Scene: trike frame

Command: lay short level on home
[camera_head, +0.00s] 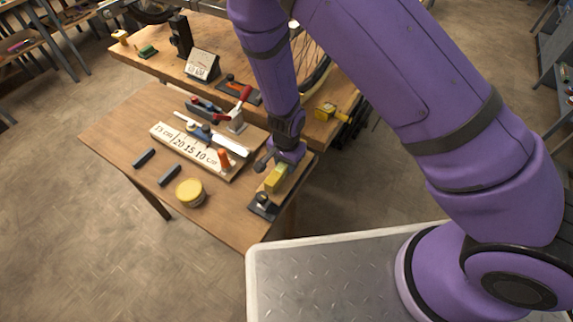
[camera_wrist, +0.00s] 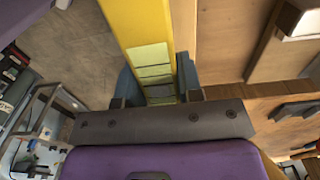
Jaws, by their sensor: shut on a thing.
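The short level is a yellow bar (camera_wrist: 148,25) in the wrist view. My gripper (camera_wrist: 158,85) is shut on it, with a blue-grey finger on each side, and pale segments show between the fingers. In the head view, my gripper (camera_head: 286,157) points down at the right end of the small wooden table, with the yellow level (camera_head: 275,178) below it. The level is over or beside a wooden piece with a dark base (camera_head: 264,205); I cannot tell whether they touch. No place marked as home can be made out.
The small table (camera_head: 115,130) also holds a board with printed numbers (camera_head: 190,148), a yellow round tin (camera_head: 190,192), two dark bars (camera_head: 144,158) and a red-handled clamp (camera_head: 238,115). A workbench (camera_head: 150,62) stands behind, with a yellow tool (camera_head: 326,111).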

